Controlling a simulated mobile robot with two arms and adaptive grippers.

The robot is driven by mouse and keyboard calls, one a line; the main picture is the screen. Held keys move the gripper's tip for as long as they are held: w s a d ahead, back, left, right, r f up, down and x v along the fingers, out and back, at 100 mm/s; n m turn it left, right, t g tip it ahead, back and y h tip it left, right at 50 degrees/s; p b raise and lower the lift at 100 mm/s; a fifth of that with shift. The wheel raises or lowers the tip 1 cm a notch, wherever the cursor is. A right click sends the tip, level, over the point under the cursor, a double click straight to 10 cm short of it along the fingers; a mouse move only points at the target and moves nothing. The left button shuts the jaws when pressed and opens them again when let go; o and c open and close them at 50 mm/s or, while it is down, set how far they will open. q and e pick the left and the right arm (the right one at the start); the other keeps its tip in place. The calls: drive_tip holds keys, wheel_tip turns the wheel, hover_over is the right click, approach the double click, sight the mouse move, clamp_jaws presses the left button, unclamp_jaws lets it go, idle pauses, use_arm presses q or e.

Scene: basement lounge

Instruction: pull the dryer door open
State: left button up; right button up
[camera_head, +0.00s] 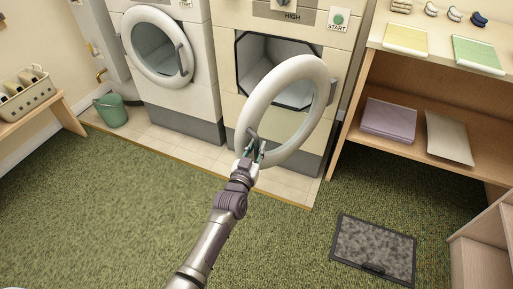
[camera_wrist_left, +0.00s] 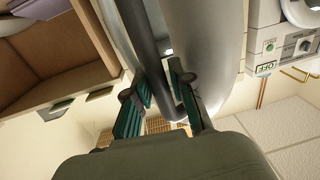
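The right dryer's door, a thick pale ring (camera_head: 313,72) with a see-through middle, stands swung out from the dryer (camera_head: 231,107). The square dark-rimmed drum opening (camera_head: 268,57) shows behind it. The grey door handle (camera_head: 251,133) is at the ring's lower left. My left gripper (camera_head: 255,147) is at that handle. In the left wrist view, the teal-padded fingers of my left gripper (camera_wrist_left: 160,92) are either side of the dark handle bar (camera_wrist_left: 144,40) and appear closed on it, beside the pale ring (camera_wrist_left: 215,50). My right gripper is not in view.
A second dryer with a shut round door (camera_head: 157,47) stands to the left, with a green bucket (camera_head: 111,110) beside it. A wooden shelf (camera_head: 349,140) with folded cloths stands close on the right. A dark mat (camera_head: 374,248) lies on the green carpet.

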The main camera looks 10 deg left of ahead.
use_arm(q)
drive_tip(key=shift+o, duration=1.2)
drive_tip(key=shift+s, duration=0.1)
drive_tip(key=v, duration=1.2)
